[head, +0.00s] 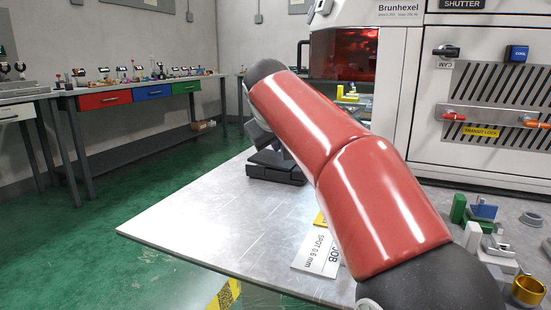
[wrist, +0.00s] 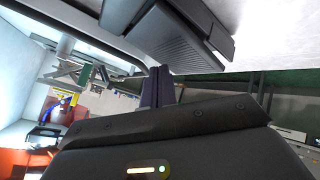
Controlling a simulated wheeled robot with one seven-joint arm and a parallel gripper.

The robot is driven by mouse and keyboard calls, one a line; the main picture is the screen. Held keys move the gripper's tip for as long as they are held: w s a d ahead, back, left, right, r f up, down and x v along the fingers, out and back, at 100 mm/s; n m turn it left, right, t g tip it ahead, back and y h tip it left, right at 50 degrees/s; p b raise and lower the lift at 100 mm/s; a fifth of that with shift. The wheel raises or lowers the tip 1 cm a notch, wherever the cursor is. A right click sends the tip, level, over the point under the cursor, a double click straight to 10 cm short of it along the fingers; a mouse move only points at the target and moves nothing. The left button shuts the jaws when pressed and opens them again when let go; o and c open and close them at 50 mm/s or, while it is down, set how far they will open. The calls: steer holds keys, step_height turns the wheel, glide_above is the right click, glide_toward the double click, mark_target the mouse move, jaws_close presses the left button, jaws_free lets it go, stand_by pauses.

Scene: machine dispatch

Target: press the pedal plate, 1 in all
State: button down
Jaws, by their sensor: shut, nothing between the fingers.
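The pedal plate (wrist: 182,38) is a dark ribbed plate at the top of the wrist view, which shows the scene upside down. The dark pedal (head: 277,172) also shows in the head view, on the light table behind my arm. My gripper (wrist: 158,72) is shut and empty, with its dark fingertips close to the edge of the pedal. I cannot tell whether they touch it. In the head view my red arm hides most of the gripper and part of the pedal.
A white machine (head: 480,100) with a red window stands behind the table at the right. Small parts and a gold ring (head: 528,290) lie at the table's front right. A job card (head: 318,252) lies near the front edge. The table's left part is clear.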

mark_target(279, 160)
steer(key=shift+f, duration=0.15)
stand_by(0.3)
steer(key=shift+f, duration=0.25)
steer(key=shift+a+f+b, duration=0.1)
steer(key=shift+f+b, duration=0.55)
steer(key=shift+f, duration=0.1)
stand_by(0.9)
steer(key=shift+r+p, duration=1.05)
steer(key=shift+r, duration=0.05)
steer(key=r+p, duration=0.5)
steer(key=shift+s+d+r, duration=0.1)
steer(key=shift+d, duration=0.3)
